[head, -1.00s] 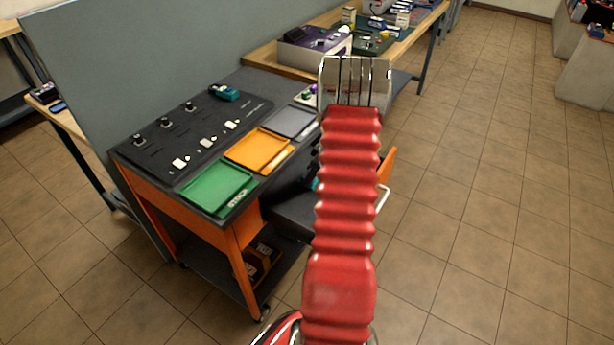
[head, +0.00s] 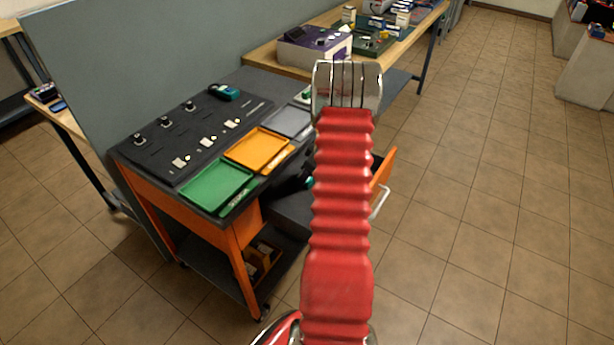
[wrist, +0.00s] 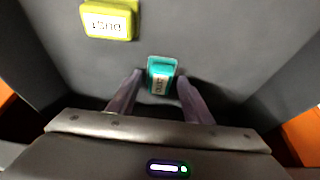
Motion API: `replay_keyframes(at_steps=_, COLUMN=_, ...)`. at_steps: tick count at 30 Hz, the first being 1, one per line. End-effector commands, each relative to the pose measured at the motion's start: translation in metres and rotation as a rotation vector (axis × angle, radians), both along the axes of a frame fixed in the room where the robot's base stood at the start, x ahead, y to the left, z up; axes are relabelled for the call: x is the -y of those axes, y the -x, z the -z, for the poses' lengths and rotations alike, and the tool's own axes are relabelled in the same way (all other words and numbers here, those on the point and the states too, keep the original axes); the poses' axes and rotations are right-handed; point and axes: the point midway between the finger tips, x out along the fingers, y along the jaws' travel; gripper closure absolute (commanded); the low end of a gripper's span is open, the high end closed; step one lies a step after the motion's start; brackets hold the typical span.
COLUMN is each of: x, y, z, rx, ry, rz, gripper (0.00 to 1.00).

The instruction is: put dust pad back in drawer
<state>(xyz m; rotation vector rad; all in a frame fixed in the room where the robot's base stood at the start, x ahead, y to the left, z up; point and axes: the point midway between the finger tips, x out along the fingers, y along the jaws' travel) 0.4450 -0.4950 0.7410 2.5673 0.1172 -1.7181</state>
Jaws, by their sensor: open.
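The dust pad (wrist: 108,20) is a yellow-green block with a white label reading DUST upside down. In the wrist view it lies on the grey drawer floor (wrist: 210,30), at the upper left. My gripper (wrist: 159,80) is open, its two fingers reaching into the drawer. A teal block (wrist: 161,72) with a small label shows between and just beyond the fingertips; I cannot tell whether they touch it. The drawer (head: 383,176) is pulled out, its orange front and handle right of my red arm in the head view. My arm hides much of the drawer there.
The cart top holds a green tray (head: 214,187), an orange tray (head: 257,149), a grey tray (head: 287,121) and a dark panel with switches (head: 190,140). A teal device (head: 224,92) sits at its back. Open tiled floor lies to the right.

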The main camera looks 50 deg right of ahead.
Motion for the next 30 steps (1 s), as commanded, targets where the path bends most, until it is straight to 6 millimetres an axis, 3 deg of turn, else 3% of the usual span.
replay_keyframes(at_steps=11, x=0.001, y=0.003, z=-0.011, rx=0.001, ry=0.001, rz=0.0, gripper=0.54)
replay_keyframes(at_steps=30, x=0.004, y=0.039, z=-0.098, rx=0.001, ry=0.002, rz=0.0, gripper=0.54)
